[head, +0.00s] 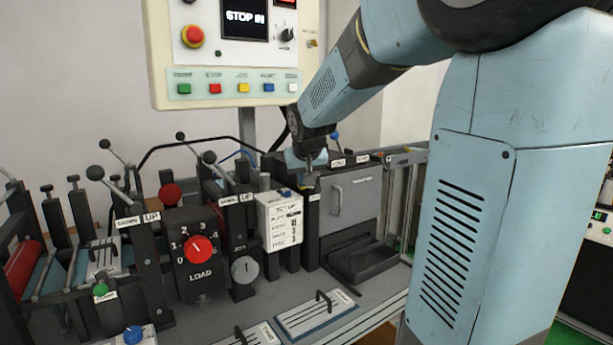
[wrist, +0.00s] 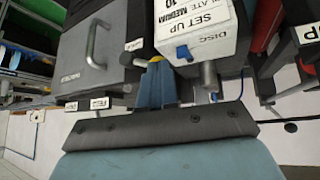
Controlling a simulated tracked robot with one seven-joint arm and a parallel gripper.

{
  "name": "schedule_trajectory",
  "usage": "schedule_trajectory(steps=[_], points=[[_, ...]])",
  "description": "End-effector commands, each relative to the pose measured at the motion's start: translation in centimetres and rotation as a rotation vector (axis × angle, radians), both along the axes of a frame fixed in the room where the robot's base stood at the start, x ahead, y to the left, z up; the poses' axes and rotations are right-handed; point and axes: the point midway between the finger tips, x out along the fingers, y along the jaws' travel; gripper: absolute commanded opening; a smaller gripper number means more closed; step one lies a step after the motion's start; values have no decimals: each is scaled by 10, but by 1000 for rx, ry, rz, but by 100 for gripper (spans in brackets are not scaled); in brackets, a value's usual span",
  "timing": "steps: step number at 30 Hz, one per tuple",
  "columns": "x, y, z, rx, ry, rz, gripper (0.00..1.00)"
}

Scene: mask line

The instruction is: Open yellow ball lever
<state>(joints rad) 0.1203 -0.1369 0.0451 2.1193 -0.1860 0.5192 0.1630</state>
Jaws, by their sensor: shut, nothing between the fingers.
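The yellow ball (wrist: 155,58) shows in the wrist view, just past the tips of my blue fingers, beside the white set-up box. I cannot tell whether the fingers touch it. Its lever's shaft is mostly hidden by the fingers. My gripper (wrist: 156,68) is shut, with its fingers together and nothing held. In the head view my gripper (head: 312,172) points down over the black post between the set-up box and the grey cabinet. The ball is not clear in that view.
The white set-up box (head: 280,219) stands close left of my gripper. The grey cabinet (head: 350,205) with a handle is on the right. Black ball-topped levers (head: 96,172) and the red load dial (head: 197,248) are farther left. The control panel (head: 240,50) hangs behind.

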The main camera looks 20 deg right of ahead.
Motion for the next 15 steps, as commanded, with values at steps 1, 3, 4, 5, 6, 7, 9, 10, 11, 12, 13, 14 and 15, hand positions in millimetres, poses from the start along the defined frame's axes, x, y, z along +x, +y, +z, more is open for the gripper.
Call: schedule_trajectory(steps=[1, 3, 4, 5, 6, 7, 9, 10, 11, 12, 13, 14, 15], points=[[0, 0, 0, 0, 0, 0, 0], [0, -1, 0, 0, 0, 0, 0], [0, -1, 0, 0, 0, 0, 0], [0, -2, 0, 1, 0, -1, 0], [0, -3, -1, 1, 0, -1, 0], [1, -3, -1, 1, 0, -1, 0], [1, -6, -2, 1, 1, -1, 0], [1, -7, -2, 1, 1, -1, 0], [2, -8, -3, 1, 1, -1, 0], [2, -10, -3, 1, 1, -2, 0], [2, -11, -4, 1, 1, -1, 0], [3, -12, -4, 1, 1, -1, 0], [3, -14, -4, 0, 1, -1, 0]])
